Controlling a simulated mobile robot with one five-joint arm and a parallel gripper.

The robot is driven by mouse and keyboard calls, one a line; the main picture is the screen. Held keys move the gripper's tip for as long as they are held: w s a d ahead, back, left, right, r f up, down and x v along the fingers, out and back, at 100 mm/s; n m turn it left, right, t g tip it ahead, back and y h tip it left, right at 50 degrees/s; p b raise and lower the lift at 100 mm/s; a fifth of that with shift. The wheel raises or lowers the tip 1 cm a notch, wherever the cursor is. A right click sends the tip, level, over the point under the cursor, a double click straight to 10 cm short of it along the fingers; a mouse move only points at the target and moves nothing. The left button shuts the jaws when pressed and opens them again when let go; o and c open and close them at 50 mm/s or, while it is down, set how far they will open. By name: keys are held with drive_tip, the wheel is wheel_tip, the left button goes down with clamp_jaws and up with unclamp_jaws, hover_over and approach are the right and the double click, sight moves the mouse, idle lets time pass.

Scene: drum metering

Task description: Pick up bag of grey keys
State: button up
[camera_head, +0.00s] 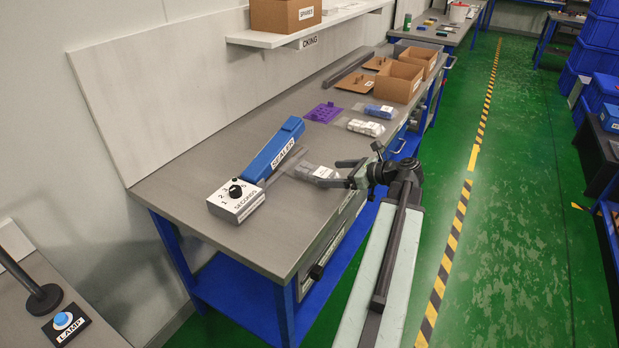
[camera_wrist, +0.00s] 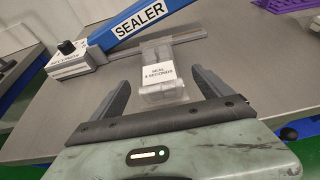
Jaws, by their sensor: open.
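A clear bag with grey contents and a white label (camera_head: 314,171) lies on the packing bench in front of the sealer (camera_head: 275,150). In the wrist view the bag (camera_wrist: 163,92) lies between and just beyond my open fingers, its far end by the sealer's metal bar. My gripper (camera_head: 341,172) reaches in over the bench's front edge from the right; it also shows in the wrist view (camera_wrist: 160,84). It is open and holds nothing. I cannot tell from these views how far above the bench the fingers are.
A white bag (camera_head: 366,128), a blue bag (camera_head: 379,111) and a purple piece (camera_head: 323,112) lie farther back on the bench. Cardboard boxes (camera_head: 398,81) stand beyond. The sealer's timer box (camera_head: 236,201) is at left. Bare bench lies in front of it.

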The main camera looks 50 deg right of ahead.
sight(314, 173)
drive_tip(key=b+x, duration=0.3)
drive_tip(key=x, duration=0.5)
drive_tip(key=shift+a, duration=0.1)
drive_tip(key=shift+r, duration=0.1)
drive_tip(key=c, duration=1.7)
drive_tip(key=shift+o, duration=0.2)
drive_tip(key=shift+r, duration=0.1)
